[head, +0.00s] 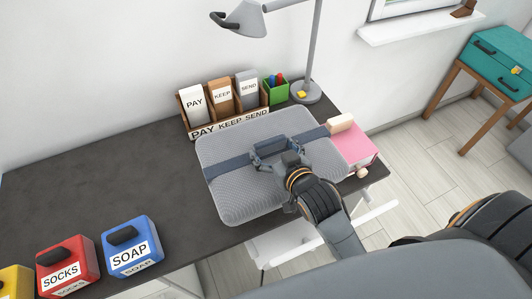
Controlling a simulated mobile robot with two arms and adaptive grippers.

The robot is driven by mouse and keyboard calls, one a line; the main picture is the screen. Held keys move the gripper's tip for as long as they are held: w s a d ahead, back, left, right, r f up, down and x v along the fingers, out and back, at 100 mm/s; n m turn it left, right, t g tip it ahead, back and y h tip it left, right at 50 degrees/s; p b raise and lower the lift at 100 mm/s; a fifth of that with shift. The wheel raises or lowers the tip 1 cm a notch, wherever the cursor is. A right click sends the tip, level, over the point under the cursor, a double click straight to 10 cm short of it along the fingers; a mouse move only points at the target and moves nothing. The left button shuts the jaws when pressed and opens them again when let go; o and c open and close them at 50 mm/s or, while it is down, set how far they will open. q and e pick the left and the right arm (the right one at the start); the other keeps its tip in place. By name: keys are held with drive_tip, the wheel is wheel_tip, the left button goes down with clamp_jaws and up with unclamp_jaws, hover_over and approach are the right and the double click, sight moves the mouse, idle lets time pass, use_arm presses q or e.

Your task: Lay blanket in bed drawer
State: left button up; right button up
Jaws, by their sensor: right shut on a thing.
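The blanket (232,193) is a grey, textured, folded bundle with a dark blue strap around it. It is over the right part of the dark desk, and I cannot tell whether it touches the desktop. My right gripper (272,158) is over its middle, shut on the blanket at a dark handle on the strap. The gripper and wrist hide part of the strap. No bed drawer can be made out in the view. My left gripper is not in view.
On the dark desk (95,180) stand a PAY KEEP SEND sorter (228,126), a lamp (305,90), a pink box (352,148), and SOCKS (66,264) and SOAP (131,245) boxes. The desk's left middle is clear. A teal cabinet (497,60) stands right.

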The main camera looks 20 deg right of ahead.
drive_tip(key=w+f, duration=0.5)
drive_tip(key=shift+w+d+f, duration=0.15)
drive_tip(key=shift+f, duration=1.7)
drive_tip(key=shift+f, duration=0.15)
drive_tip(key=o, duration=1.7)
drive_tip(key=shift+f, duration=0.1)
